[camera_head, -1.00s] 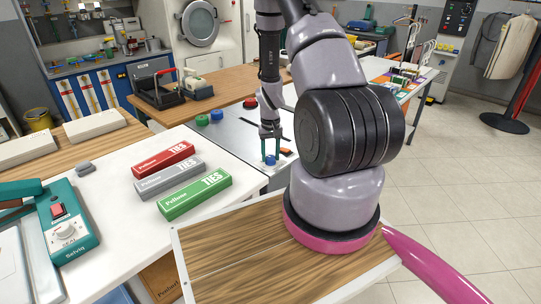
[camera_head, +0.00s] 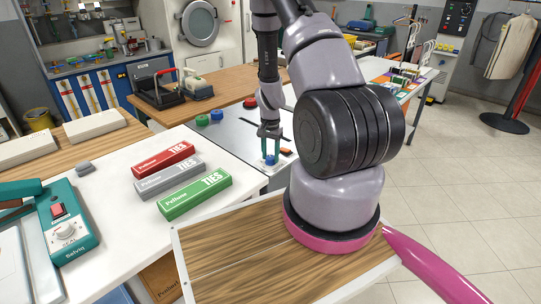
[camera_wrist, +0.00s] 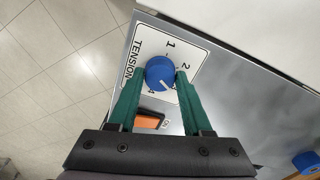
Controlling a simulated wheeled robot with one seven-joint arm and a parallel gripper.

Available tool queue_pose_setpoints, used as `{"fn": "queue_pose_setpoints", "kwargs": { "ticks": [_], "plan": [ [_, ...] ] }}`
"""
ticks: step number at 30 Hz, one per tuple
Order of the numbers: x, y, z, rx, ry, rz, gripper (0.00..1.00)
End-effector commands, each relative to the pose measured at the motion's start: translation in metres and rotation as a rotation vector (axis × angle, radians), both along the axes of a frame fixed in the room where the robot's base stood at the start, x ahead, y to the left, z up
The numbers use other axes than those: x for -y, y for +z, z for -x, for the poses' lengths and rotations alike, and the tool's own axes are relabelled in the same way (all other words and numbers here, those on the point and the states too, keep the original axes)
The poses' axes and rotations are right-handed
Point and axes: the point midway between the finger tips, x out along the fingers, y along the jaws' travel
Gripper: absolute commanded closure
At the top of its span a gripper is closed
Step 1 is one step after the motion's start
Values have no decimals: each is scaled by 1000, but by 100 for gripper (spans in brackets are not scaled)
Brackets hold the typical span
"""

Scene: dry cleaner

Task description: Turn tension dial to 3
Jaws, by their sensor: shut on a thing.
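The blue tension dial (camera_wrist: 160,72) sits on a white label plate marked TENSION (camera_wrist: 137,60). My gripper (camera_wrist: 160,78) has its two green fingers shut on the dial's sides. The numerals 1, 2 and 4 show around the dial; where 3 would be is covered by the right finger. A white pointer mark on the dial faces the lower right in the wrist view, past 2 and toward the gap before 4. In the head view, my gripper (camera_head: 270,153) reaches down onto the blue dial (camera_head: 270,160) on the grey metal panel (camera_head: 238,138).
An orange switch (camera_wrist: 148,119) is close beside the dial. Another blue knob (camera_wrist: 307,161) is at the panel's lower right in the wrist view. Green, grey and red TIES boxes (camera_head: 195,196) lie on the white table at left.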

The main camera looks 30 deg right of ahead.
Motion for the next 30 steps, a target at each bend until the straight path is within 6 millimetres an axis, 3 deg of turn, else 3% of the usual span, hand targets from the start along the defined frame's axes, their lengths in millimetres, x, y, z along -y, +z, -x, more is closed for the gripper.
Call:
{"fn": "queue_pose_setpoints", "kwargs": {
  "ticks": [15, 16, 18, 30],
  "plan": [
    [0, 0, -1, 2, -17, 1, 100],
    [0, 0, -1, 3, -17, 0, 39],
    [0, 0, -1, 2, -17, 1, 21],
    [0, 8, -1, 3, -15, 1, 21]
  ]
}}
